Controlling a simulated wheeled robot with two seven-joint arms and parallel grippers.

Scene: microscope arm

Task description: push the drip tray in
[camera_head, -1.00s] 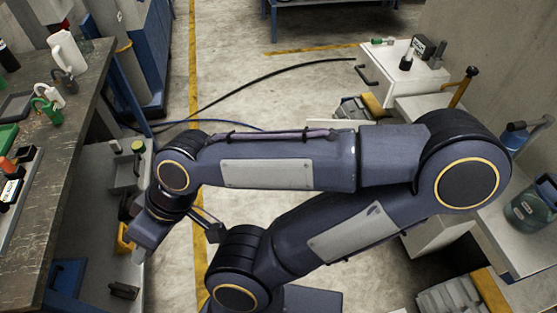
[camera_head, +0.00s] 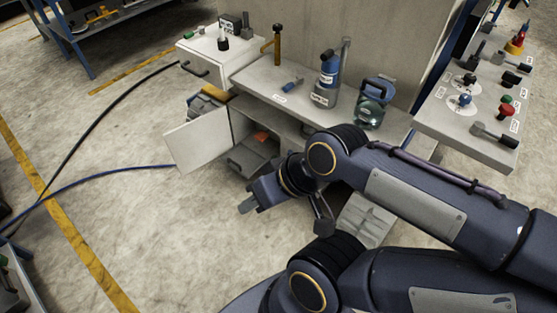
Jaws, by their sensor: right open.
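A grey ribbed tray-like piece (camera_head: 366,219) shows low in front of the bench, partly hidden behind my right arm. I cannot tell for certain whether it is the drip tray. My right gripper (camera_head: 249,203) is open and empty. It appears in front of the open cabinet under the bench, to the left of the ribbed piece and apart from it. Its fingers are small and partly hidden by the hand. My left gripper is out of view.
A cabinet door (camera_head: 199,140) stands open, with grey bins (camera_head: 250,161) inside. The bench top (camera_head: 262,82) holds a blue bottle (camera_head: 327,80) and a green-blue jar (camera_head: 374,100). A control panel (camera_head: 466,122) stands at right. The floor at left is mostly clear, crossed by hoses.

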